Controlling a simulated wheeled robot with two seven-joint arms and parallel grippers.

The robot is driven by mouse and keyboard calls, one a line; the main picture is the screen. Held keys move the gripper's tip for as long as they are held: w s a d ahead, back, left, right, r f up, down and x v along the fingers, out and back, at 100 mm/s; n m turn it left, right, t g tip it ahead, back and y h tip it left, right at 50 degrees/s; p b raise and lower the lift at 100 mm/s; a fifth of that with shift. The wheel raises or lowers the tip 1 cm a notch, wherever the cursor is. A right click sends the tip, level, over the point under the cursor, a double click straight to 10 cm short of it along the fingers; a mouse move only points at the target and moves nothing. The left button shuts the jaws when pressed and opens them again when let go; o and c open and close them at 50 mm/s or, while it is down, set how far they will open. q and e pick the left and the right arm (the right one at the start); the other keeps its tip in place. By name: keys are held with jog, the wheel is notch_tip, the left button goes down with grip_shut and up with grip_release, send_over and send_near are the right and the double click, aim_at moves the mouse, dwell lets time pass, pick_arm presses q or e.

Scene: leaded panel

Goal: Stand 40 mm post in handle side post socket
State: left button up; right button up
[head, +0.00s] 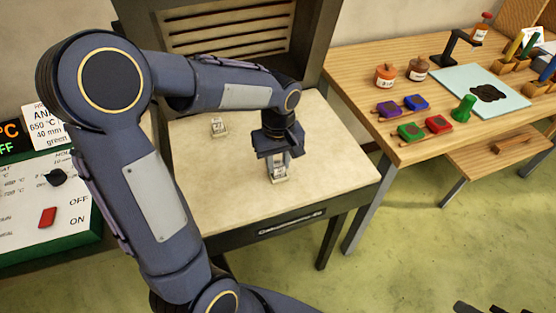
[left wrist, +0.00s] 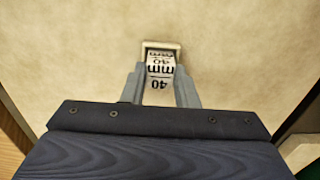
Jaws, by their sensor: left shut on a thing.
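My left gripper (head: 279,158) is over the front right part of a pale slab and points down. It is shut on a pale post marked 40 mm (left wrist: 160,72). The post stands upright between the fingers in the head view (head: 279,166). A small pale socket (head: 279,179) is at the post's foot, and its rim shows in the left wrist view (left wrist: 162,46). The post's lower end lines up with this socket, but I cannot tell whether it is fully seated. A second small pale piece (head: 218,127) stands farther back on the slab. My right gripper is not clearly seen.
The slab (head: 225,190) is mostly bare around the gripper. A slatted chamber wall (head: 230,35) rises behind it. A control panel (head: 60,200) stands at left. A wooden table (head: 350,70) at right holds jars, coloured blocks and a green piece (head: 463,108).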

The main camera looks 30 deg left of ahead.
aim_at(278, 165)
pick_arm(q)
jog(key=o, duration=1)
jog(key=shift+f, duration=0.1)
notch_tip(278, 165, up, 11)
jog(key=p, duration=0.1)
jog(key=s+d+f+m+t+h, duration=0.1)
jog(key=s+m, duration=0.3)
jog(key=s, duration=0.4)
jog(key=s+d+f+m+t+h, duration=0.2)
jog(key=s+d+m+t, duration=0.1)
jog(key=s, duration=0.6)
jog(key=shift+m+t+h, duration=0.4)
jog(key=shift+m+t, duration=0.3)
jog(key=shift+t, duration=0.1)
jog(key=shift+f, duration=0.1)
